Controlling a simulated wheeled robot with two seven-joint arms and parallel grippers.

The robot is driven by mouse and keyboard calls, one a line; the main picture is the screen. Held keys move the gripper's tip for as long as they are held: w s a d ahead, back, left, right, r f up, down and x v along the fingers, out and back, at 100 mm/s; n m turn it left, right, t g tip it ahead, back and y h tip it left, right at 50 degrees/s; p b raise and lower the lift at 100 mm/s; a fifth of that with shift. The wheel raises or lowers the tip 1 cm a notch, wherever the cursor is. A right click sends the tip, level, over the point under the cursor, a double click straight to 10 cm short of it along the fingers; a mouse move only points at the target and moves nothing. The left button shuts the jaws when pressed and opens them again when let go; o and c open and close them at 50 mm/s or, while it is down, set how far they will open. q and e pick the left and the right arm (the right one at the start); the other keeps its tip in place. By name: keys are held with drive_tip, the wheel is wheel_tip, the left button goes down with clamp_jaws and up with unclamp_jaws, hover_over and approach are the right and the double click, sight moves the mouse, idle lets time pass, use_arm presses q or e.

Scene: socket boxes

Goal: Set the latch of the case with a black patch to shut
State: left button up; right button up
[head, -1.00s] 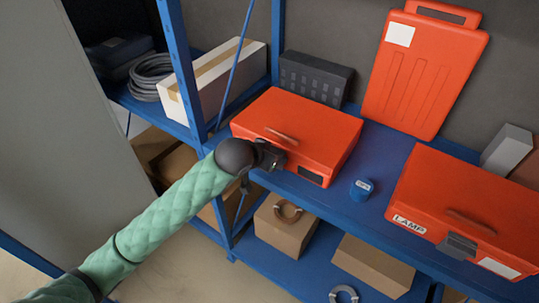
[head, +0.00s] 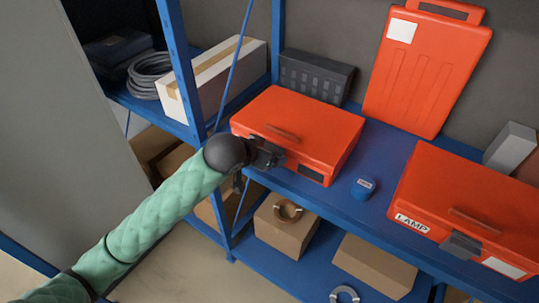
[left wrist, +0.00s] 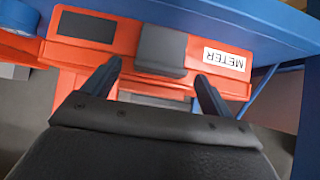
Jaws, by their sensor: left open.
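The case with a black patch is the orange case (head: 310,120) on the blue shelf, left of centre in the head view. Its black patch (head: 311,174) is at the right of its front. In the left wrist view the case front appears upside down, with the black patch (left wrist: 86,26), a dark grey latch (left wrist: 162,48) and a METER label (left wrist: 225,58). My left gripper (left wrist: 156,76) is open and empty, its fingers on either side of the latch's width, close to the front. In the head view my left gripper (head: 274,153) hides the latch. I cannot tell the latch's position.
A second orange case (head: 465,195) marked LAMP, with a grey latch (head: 460,245), stands at the right. A small blue tin (head: 363,188) sits between the cases. A blue shelf post (head: 185,75) stands close left of my gripper. Boxes lie on the lower shelf.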

use_arm(q)
drive_tip(key=b+v, duration=0.1)
drive_tip(key=v, duration=0.3)
drive_tip(key=shift+s+a+r, duration=0.1)
drive_tip(key=shift+a+r, duration=0.05)
